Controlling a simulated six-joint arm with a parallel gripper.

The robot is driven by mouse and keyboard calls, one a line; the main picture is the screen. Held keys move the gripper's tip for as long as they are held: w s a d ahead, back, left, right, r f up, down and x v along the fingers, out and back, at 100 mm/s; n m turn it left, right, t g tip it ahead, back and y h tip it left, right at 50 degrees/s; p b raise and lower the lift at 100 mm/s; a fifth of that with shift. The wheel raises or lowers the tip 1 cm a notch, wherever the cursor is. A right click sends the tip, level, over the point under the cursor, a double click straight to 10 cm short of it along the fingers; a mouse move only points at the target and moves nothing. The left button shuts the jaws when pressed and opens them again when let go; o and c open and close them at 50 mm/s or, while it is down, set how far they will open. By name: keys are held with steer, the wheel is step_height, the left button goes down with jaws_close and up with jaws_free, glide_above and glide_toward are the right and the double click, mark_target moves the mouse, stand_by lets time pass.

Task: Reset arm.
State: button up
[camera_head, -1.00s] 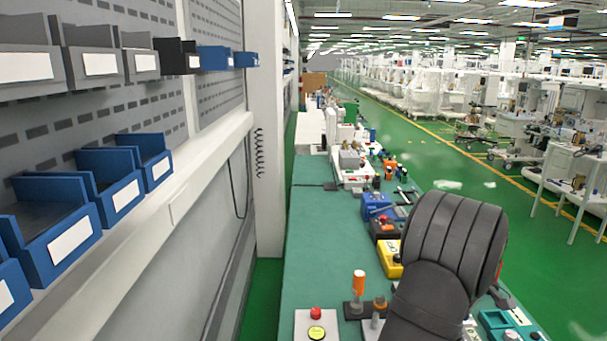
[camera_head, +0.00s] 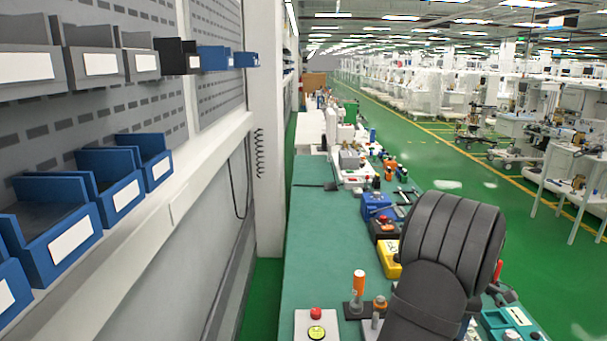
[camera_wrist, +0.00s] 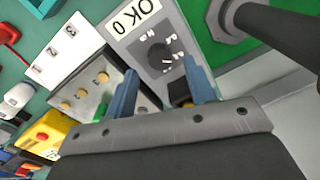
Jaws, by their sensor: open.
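My gripper (camera_wrist: 160,66) shows in the wrist view as two blue fingers standing apart with nothing between them. Beyond them is a grey panel (camera_wrist: 150,62) with a black dial and a label reading "OK 0". In the head view my dark grey arm stands over the right side of the green bench (camera_head: 310,235). It hides the gripper and part of the bench.
A white-numbered box with yellow buttons (camera_wrist: 85,95) and a yellow box (camera_wrist: 42,135) lie near the fingers. In the head view, an orange-topped post (camera_head: 359,283) and a red-button box (camera_head: 316,326) stand left of my arm. Blue bins (camera_head: 118,190) line the left wall.

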step_height(320, 180, up, 13)
steer(key=shift+w+d, duration=0.15)
steer(key=shift+w, duration=0.15)
steer(key=shift+r, duration=0.1)
steer(key=o, duration=1.1)
steer(key=a+r+m, duration=0.8)
steer(key=r+m, duration=0.1)
steer(key=m, duration=0.5)
steer(key=shift+t, duration=0.3)
steer(key=f, duration=1)
steer(key=shift+s+d, duration=0.2)
steer(key=shift+s, duration=0.05)
step_height(320, 180, up, 10)
